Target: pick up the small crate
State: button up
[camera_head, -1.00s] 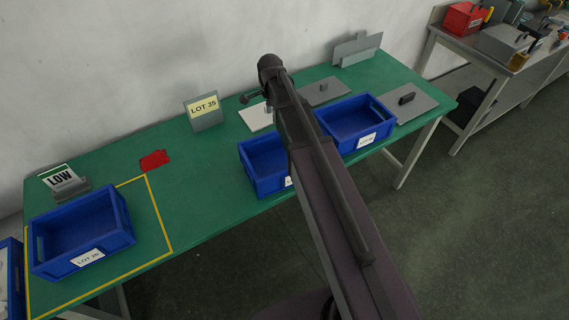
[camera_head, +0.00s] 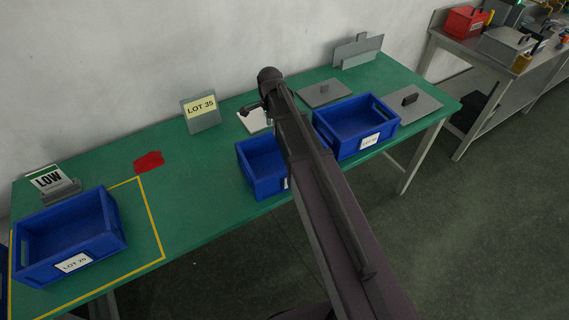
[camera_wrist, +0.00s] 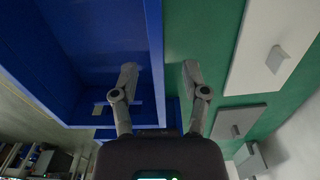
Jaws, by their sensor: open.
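The small blue crate (camera_head: 249,181) stands near the front edge of the green table, partly covered by my arm in the head view. A blue crate, apparently this one, fills the left of the wrist view, with its long wall (camera_wrist: 154,40) running up the picture. My gripper (camera_wrist: 160,75) is open and empty. Its left finger shows over the crate's inside and its right finger over the green table, with the wall line between them. I cannot tell how far the fingertips are above the rim. The head view does not show the fingers clearly.
A larger blue crate (camera_head: 345,147) stands close to the right. Another blue crate (camera_head: 118,232) sits inside a yellow outline at the left. A red patch (camera_head: 148,162) lies on clear tabletop.

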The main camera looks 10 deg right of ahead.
jog(key=shift+f, duration=0.1)
jog(key=b, duration=0.5)
send_over(273, 150)
jog(key=shift+w+d+f, duration=0.1)
jog(key=shift+w+f, duration=0.1)
jog(key=shift+f, duration=1.1)
jog(key=shift+w+d+f, duration=0.1)
jog(key=shift+w+f, duration=0.1)
jog(key=shift+f, duration=1.05)
grip_shut()
